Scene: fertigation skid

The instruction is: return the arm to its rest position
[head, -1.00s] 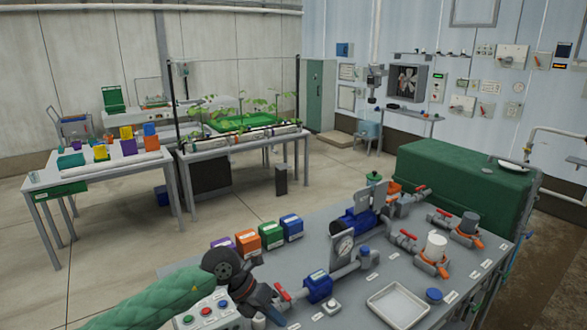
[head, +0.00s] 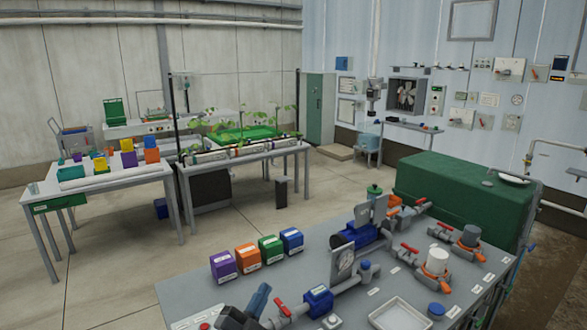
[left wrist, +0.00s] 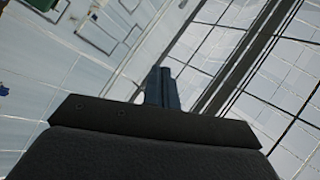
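My left gripper (head: 263,291) shows at the bottom edge of the head view, in front of the near end of the skid bench (head: 210,296). Only its dark body and blue-grey fingers show; the rest of the arm is out of the picture. In the left wrist view the two fingers (left wrist: 162,86) lie side by side with nothing between them, against a background of wall and roof panels. The gripper looks shut and empty. My right gripper is in neither view.
Purple (head: 223,266), orange (head: 247,257), green (head: 271,249) and blue (head: 291,240) boxes stand along the bench's back edge. A red-handled valve (head: 282,309) and blue fitting (head: 318,300) are just right of the gripper. A white tray (head: 398,316) lies farther right.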

